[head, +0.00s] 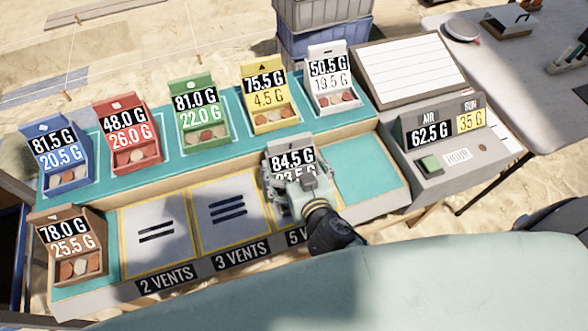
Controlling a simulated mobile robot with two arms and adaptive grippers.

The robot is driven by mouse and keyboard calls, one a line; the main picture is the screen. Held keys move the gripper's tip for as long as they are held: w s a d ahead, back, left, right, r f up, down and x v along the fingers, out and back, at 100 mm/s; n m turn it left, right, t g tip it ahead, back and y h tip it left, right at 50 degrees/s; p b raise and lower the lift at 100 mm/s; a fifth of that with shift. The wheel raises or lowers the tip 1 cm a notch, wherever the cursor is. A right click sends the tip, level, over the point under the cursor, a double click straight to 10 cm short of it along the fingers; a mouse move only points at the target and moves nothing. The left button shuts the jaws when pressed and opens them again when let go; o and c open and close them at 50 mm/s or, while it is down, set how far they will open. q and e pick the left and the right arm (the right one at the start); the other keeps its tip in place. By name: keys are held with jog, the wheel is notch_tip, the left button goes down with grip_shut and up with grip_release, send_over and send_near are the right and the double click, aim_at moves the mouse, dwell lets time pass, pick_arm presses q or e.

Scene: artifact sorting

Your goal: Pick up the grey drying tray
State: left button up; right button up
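The grey drying tray (288,143), with a label reading 84.5 G on top, is in front of the wooden divider, near the 5-vents square. My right gripper (297,188) is at its front and covers its lower part, including much of the second label line. The gripper's fingers look spread across the tray's width. I cannot tell whether they press on it, or whether the tray rests or is held up. My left gripper is not in view.
Blue (64,182), red (121,106), green (196,87), yellow (266,77) and white (331,62) trays stand in the back row. A brown tray (60,225) stands front left. A scale-like box (440,167) is at right. A teal area (370,170) beside the gripper is bare.

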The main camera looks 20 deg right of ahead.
jog(key=c, duration=0.6)
